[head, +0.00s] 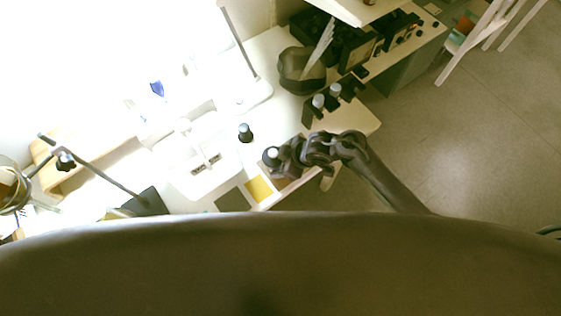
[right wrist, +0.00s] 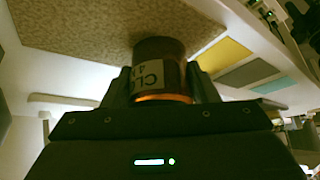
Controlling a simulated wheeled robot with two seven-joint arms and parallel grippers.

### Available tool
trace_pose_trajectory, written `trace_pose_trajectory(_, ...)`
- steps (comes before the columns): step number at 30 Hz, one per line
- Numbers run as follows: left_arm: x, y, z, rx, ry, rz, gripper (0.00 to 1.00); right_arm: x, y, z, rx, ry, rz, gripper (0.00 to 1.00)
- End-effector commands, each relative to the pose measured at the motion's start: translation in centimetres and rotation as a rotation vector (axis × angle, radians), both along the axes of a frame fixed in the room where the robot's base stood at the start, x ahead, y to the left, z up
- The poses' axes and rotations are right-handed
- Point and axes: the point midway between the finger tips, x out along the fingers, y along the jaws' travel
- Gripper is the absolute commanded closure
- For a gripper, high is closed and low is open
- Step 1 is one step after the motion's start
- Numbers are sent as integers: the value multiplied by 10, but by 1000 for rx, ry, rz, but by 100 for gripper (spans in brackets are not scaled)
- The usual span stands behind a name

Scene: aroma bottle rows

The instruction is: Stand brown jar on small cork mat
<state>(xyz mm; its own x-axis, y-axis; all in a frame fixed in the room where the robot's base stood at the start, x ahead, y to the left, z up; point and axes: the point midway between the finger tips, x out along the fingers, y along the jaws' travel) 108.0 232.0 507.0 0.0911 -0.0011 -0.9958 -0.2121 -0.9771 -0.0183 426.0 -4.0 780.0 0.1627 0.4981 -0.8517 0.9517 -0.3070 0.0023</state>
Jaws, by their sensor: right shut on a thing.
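The brown jar (right wrist: 160,72) has a pale label with dark print and is held between the two fingers of my right gripper (right wrist: 160,88). In the head view, my right gripper (head: 283,156) is at the table's near right part, with the jar's pale top (head: 271,153) at its tip. A speckled tan cork mat (right wrist: 85,32) lies behind the jar in the right wrist view, and the jar overlaps its edge there. I cannot tell whether jar and mat touch. In the head view I cannot make out the cork mat clearly. My left gripper is not in view.
A yellow mat (head: 258,189) and a dark grey mat (head: 232,200) lie near the table's front edge. Another dark bottle (head: 245,132) stands left of my gripper. Bottles (head: 318,101) stand in a dark rack behind it. A brown pot (head: 300,72) is farther back.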

Motion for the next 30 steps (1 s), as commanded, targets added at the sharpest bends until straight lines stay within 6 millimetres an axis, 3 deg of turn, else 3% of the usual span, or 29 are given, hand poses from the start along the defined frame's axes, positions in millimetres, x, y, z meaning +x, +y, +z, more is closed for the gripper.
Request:
trace_pose_trajectory(3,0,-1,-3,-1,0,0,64,0,0,-3,1,-1,-1,76)
trace_pose_trajectory(4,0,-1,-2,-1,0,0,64,0,0,-3,0,0,0,44)
trace_pose_trajectory(9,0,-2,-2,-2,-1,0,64,0,0,-3,-1,0,0,25)
trace_pose_trajectory(20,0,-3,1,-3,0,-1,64,0,-2,4,0,0,0,25)
trace_pose_trajectory(30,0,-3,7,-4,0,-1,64,-11,-36,61,-1,-3,2,25)
